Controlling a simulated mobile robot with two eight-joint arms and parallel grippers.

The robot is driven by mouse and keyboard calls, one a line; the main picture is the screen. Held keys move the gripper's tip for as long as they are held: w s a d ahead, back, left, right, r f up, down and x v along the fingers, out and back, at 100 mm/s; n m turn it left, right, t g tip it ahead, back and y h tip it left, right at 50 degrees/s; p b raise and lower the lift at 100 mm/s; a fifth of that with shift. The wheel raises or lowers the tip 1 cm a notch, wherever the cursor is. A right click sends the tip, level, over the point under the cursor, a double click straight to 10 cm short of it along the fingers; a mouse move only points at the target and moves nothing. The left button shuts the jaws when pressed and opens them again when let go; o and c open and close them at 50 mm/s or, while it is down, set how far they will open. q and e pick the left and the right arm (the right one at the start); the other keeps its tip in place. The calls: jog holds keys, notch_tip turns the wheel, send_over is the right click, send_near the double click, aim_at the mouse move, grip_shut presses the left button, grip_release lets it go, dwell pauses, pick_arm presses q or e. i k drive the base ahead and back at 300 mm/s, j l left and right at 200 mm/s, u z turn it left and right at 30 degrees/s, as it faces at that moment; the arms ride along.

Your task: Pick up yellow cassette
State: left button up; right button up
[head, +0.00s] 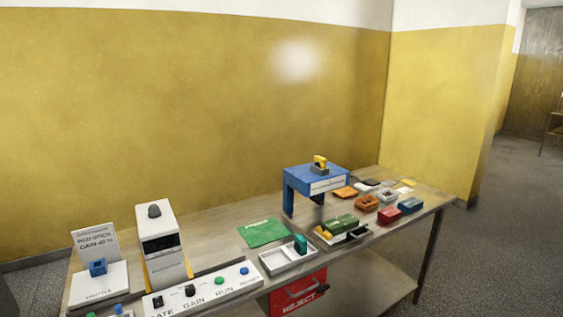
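Several small yellow items are in the head view, and I cannot tell for sure which is the cassette. A yellow block (320,159) sits on a dark piece on top of the blue stand (300,178). Another yellow piece (323,233) lies at the left end of a light tray, beside a green block (342,222) and a black piece. A flat yellow piece (407,182) lies near the table's back right. Neither of my grippers is in view.
The long table (215,244) stands near a yellow wall. A white control strip (205,290), a white-and-black device (160,243) and a sign are at left. A white tray (270,265) holds a green piece. A red reject bin (299,295) is below. Red, blue and orange blocks crowd the right.

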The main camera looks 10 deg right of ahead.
aim_at(321, 162)
jog(key=i+l+u, duration=0.3)
jog(key=l, duration=0.35)
jog(key=i+l+u, duration=0.15)
jog(key=i+l, duration=0.15)
jog(key=l, duration=0.15)
jog(key=i+l, duration=0.15)
jog(key=l, duration=0.15)
jog(key=i+l, duration=0.15)
jog(key=l, duration=0.15)
jog(key=i+l+u, duration=0.1)
jog(key=l, duration=0.2)
jog(key=i, duration=0.05)
